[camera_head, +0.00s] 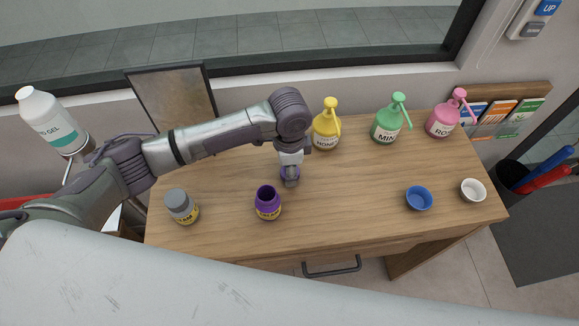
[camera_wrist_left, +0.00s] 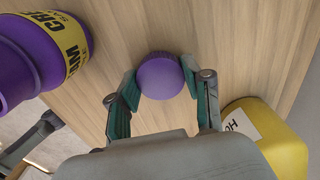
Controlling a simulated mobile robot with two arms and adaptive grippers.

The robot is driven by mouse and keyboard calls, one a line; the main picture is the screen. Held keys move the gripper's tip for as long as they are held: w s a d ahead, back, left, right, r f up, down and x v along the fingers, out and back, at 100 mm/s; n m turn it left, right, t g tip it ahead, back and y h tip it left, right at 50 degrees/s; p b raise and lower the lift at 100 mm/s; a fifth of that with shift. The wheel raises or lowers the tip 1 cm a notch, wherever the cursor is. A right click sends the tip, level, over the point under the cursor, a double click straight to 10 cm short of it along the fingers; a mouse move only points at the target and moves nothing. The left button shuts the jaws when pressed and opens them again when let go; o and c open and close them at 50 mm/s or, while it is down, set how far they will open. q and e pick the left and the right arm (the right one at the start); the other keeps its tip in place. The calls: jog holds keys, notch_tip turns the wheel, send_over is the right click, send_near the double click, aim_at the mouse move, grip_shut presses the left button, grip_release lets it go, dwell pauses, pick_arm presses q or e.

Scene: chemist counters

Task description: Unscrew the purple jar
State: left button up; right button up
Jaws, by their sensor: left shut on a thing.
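The purple jar (camera_head: 268,205) stands upright on the wooden table with its dark mouth open and no lid on it. Its side with a yellow label also shows in the left wrist view (camera_wrist_left: 42,50). The purple lid (camera_wrist_left: 160,76) is between the fingers of my left gripper (camera_wrist_left: 160,84), which is shut on it. In the head view my left gripper (camera_head: 289,180) points down just right of the jar and behind it, apart from it. The lid shows there only in part under the fingers. I cannot tell whether the lid touches the table. My right gripper is not in view.
A grey-lidded jar (camera_head: 182,206) stands left of the purple jar. Yellow (camera_head: 326,129), green (camera_head: 388,124) and pink (camera_head: 443,119) pump bottles stand along the back. A blue bowl (camera_head: 419,198) and a white bowl (camera_head: 473,190) are at the right. The table's middle right is clear.

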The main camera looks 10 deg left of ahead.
pick_arm(q)
jog(key=shift+f, duration=0.3)
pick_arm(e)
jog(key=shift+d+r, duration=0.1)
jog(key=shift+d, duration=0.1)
pick_arm(q)
jog(key=shift+f, duration=0.15)
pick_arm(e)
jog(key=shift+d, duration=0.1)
pick_arm(q)
jog(key=o, duration=1.3)
jog(key=shift+c, duration=0.2)
notch_tip(320, 180, up, 12)
jog(key=b, duration=0.2)
jog(key=shift+b, duration=0.35)
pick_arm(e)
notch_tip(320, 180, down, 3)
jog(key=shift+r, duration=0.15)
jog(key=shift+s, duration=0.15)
